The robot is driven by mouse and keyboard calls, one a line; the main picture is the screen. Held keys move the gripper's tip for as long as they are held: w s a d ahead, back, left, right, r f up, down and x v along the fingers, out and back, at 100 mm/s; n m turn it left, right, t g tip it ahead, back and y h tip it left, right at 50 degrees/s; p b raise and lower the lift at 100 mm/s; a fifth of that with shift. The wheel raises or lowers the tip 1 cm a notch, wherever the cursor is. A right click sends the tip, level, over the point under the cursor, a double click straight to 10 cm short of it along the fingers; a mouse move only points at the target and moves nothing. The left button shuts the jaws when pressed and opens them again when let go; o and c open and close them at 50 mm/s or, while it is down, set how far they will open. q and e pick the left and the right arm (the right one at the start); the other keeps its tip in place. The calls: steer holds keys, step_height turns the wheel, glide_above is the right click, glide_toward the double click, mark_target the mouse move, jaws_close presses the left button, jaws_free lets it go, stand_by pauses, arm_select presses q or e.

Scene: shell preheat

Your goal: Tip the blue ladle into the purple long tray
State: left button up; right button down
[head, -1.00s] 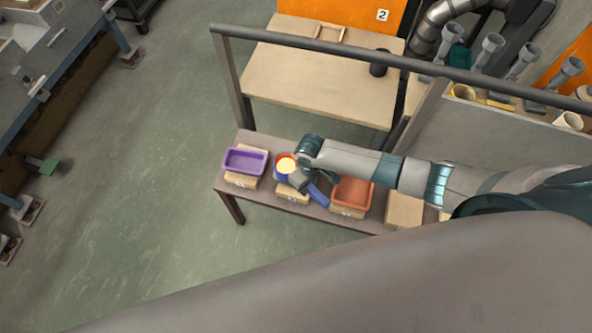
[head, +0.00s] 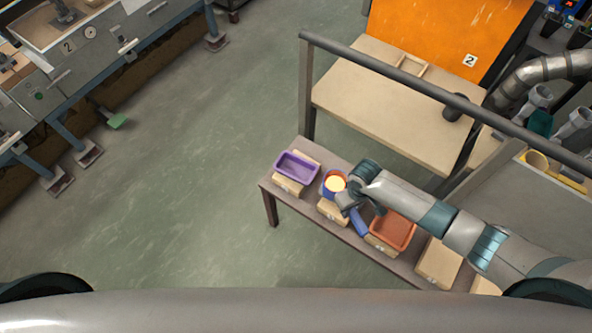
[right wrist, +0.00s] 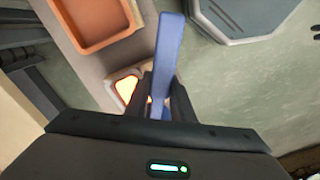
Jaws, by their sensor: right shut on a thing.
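The blue ladle (head: 360,222) is over the middle of the narrow table, its bowl toward the purple tray and its handle slanting down-right. Glowing yellow contents show in the round bowl area. My right gripper (head: 347,203) is shut on the handle; in the right wrist view the handle (right wrist: 168,45) runs between the dark fingers (right wrist: 163,95). The purple long tray (head: 281,166) is left of the ladle, apart from it, and looks empty. Whether the ladle touches its support is hidden. My left gripper is not in view.
An orange tray (head: 411,237) is right of the ladle; it also shows in the right wrist view (right wrist: 82,47). Pale blocks (head: 288,187) stand under the trays on the brown table (head: 345,238). A grey rail (head: 400,72) crosses behind. Floor at left is open.

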stand_by(0.4)
steer(key=shift+w+r, duration=0.3)
steer(key=shift+w, duration=0.1)
steer(key=w+a+r+m+b, duration=0.1)
steer(key=w+r+b, duration=0.3)
steer(key=r, duration=0.3)
steer(key=w+a+r+m+b, duration=0.1)
steer(key=w+r+m+b, duration=0.15)
steer(key=r, duration=0.45)
steer(key=s+d+r+m+b, duration=0.1)
steer(key=s+d+r+b, duration=0.1)
steer(key=s+r+b, duration=0.2)
steer(key=s+d+r+b, duration=0.3)
steer(key=r+b, duration=0.1)
steer(key=r, duration=0.6)
steer(key=shift+s+d+r+m, duration=0.25)
steer(key=shift+s+r+m, duration=0.05)
steer(key=shift+s+m, duration=0.05)
steer(key=shift+a, duration=0.1)
